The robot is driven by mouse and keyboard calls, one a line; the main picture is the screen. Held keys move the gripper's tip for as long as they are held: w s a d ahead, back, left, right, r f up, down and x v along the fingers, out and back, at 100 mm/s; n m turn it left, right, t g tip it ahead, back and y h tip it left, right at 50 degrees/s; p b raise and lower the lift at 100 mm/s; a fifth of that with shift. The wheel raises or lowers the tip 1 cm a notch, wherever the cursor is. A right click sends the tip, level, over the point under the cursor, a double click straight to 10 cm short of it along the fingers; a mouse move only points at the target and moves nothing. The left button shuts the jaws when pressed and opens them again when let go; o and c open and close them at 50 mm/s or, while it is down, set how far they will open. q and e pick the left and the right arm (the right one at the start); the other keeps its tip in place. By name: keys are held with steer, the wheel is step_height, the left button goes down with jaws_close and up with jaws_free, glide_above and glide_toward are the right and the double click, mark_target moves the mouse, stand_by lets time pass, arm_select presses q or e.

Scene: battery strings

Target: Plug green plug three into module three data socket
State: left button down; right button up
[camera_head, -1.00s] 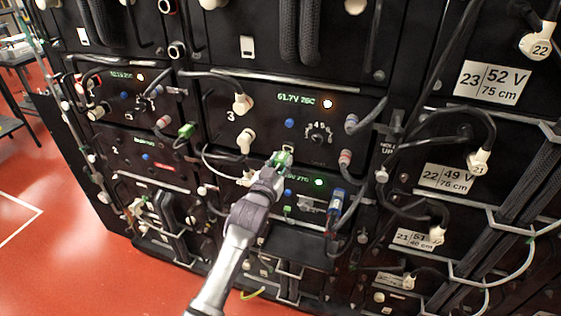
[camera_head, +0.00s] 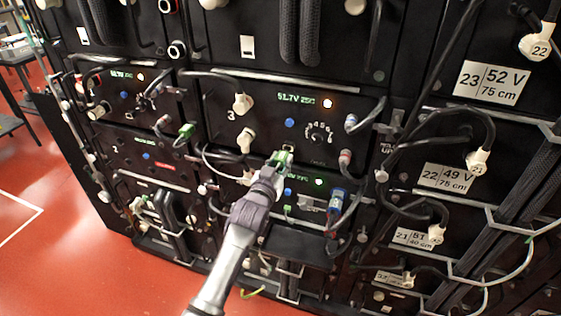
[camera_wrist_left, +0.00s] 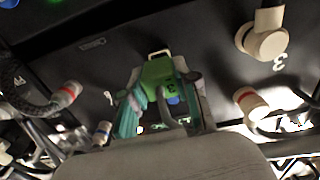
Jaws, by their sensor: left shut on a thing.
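My left gripper (camera_head: 277,163) is shut on a green plug (camera_head: 284,157) in front of the panel of module three (camera_head: 262,130), which carries a white "3" and a lit display. The plug also shows in the left wrist view (camera_wrist_left: 158,72), between the two fingertips of the gripper (camera_wrist_left: 160,100). Its front end is at the pale-rimmed data socket (camera_wrist_left: 158,53), low on the panel; the socket also shows in the head view (camera_head: 289,148). I cannot tell whether the plug is inside the socket or just before it. My right gripper is not in view.
Cream connectors (camera_head: 243,103) with grey cables sit left of the socket. Red-banded connectors (camera_head: 345,157) and cables hang to the right. A blue connector (camera_head: 336,198) is below right. Another green plug (camera_head: 187,130) is on the left module. Red floor (camera_head: 60,240) is open at left.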

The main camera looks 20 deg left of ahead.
mark_target(284, 154)
arm_select(q)
steer(key=shift+w+b, duration=0.5)
steer(key=shift+w, duration=1)
stand_by(0.3)
steer(key=shift+r, duration=0.15)
steer(key=c, duration=1.2)
jaws_free()
steer(key=shift+c, duration=0.2)
steer(key=o, duration=0.5)
steer(key=shift+w, duration=0.15)
steer(key=shift+c, duration=0.2)
steer(key=s, duration=1.2)
steer(key=shift+a, duration=0.15)
